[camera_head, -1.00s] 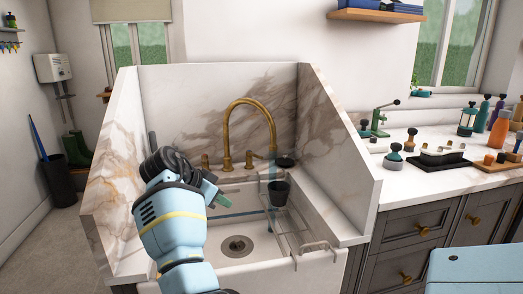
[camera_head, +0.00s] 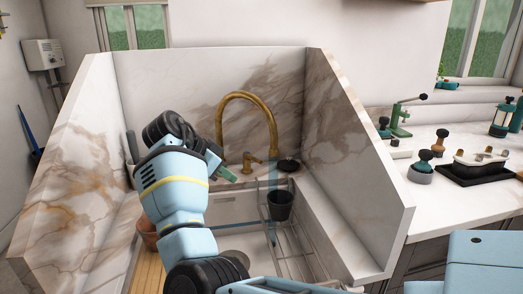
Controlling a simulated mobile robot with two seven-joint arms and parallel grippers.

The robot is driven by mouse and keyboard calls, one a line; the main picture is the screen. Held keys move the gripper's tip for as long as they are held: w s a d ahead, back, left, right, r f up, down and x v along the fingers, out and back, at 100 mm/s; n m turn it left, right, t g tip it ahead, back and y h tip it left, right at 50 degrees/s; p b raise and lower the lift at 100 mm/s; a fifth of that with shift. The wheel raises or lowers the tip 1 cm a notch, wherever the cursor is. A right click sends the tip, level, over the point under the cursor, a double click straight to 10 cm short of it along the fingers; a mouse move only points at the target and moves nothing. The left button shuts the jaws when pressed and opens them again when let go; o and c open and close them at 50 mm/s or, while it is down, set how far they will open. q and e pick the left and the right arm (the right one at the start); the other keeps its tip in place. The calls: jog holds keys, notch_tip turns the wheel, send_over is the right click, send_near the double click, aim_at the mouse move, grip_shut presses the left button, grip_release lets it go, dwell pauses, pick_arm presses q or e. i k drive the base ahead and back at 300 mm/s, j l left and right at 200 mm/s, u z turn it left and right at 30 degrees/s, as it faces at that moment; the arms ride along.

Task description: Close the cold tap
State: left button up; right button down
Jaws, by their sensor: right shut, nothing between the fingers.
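The gold faucet (camera_head: 246,97) arches over the white sink (camera_head: 226,208). A bluish translucent stream (camera_head: 272,176) hangs below its spout. A gold tap handle (camera_head: 252,161) shows right of the spout's base. The spout's base and any handle to its left are hidden behind my right gripper (camera_head: 230,174). No hot or cold marking can be made out. My right gripper is shut and empty, with its greenish fingertips just left of and in front of the visible handle; whether they touch anything is unclear. My left gripper is not in view.
Tall marble panels (camera_head: 361,140) wall the sink at left, back and right. A black cup (camera_head: 280,206) stands by a wire rack at the sink's right. A terracotta pot (camera_head: 147,231) and a wooden board (camera_head: 150,272) are at the left. The right counter (camera_head: 440,211) holds several items.

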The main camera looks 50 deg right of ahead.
aim_at(247, 155)
jog(key=i+l, duration=0.15)
jog(key=l, duration=0.25)
jog(key=i+l, duration=0.1)
jog(key=l, duration=0.3)
jog(key=i+l, duration=0.15)
jog(key=l, duration=0.2)
